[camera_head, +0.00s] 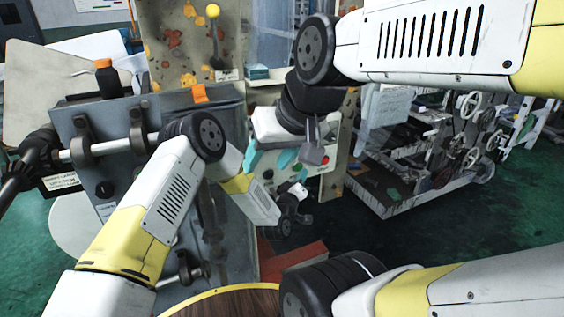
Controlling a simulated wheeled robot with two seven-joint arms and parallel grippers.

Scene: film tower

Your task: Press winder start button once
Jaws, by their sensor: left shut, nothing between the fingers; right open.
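A pale control panel (327,180) shows in the middle of the head view, partly hidden by my grippers. It carries a green button (296,167), a red button (325,160) and a dark knob (268,174). No readable label shows which one is the winder start button. My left gripper (299,190) is shut and empty, just below the green button; I cannot tell whether it touches the panel. My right gripper (267,161) points down with its teal fingers apart and empty, in front of the panel's left part.
A grey machine (88,125) with a shaft and clamps stands at the left. A yellow-balled lever (213,12) rises behind. A wheeled machine frame (420,195) stands at the right. A round wooden top (235,303) lies at the bottom. Green floor (520,215) is open at the right.

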